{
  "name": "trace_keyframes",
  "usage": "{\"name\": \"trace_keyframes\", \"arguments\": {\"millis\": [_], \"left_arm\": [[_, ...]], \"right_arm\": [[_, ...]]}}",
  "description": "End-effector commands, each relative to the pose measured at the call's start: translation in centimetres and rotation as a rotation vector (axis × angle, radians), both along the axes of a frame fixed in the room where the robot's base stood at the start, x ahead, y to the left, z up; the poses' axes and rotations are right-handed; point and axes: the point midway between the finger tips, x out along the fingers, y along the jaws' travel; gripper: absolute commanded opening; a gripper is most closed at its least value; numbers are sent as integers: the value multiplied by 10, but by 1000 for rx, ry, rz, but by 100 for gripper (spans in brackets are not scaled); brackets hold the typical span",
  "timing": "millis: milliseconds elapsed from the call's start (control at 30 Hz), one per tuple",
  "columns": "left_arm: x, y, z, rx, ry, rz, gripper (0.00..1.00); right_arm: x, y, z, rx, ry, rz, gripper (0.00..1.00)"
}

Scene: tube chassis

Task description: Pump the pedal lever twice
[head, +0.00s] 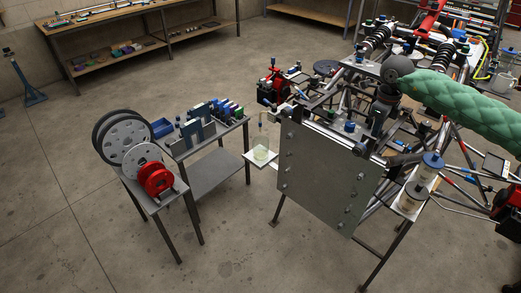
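The tube chassis (468,137) stands at the right, with a large grey metal plate (325,180) upright on its near side. I cannot pick out the pedal lever with certainty among the small parts behind the plate's top edge. My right arm, in a green sleeve, comes in from the right. My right gripper (379,118) points down at the chassis just behind the plate's top edge. Its fingers are small and dark against the parts, so whether they are open or touch anything is unclear. My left gripper is out of view.
A small stand (148,202) with dark, grey and red reels is at left. Behind it is a cart (207,172) with blocks and bottles. A clear jar (262,153) sits on a small shelf beside the plate. A workbench (130,18) is at the back. Floor is clear at front left.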

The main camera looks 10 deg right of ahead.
Motion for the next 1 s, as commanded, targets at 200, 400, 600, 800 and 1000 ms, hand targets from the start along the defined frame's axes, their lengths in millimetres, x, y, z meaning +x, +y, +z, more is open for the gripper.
{"name": "trace_keyframes", "arguments": {"millis": [200,400,600,800,1000], "left_arm": [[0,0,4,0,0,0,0],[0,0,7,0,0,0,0],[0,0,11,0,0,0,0],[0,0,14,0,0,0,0],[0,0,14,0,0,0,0]], "right_arm": [[2,-2,13,0,-1,0,0],[3,-4,25,0,-1,0,0],[5,-6,35,1,-1,0,0],[6,-7,46,1,0,0,0],[7,-8,49,1,1,0,0]]}}
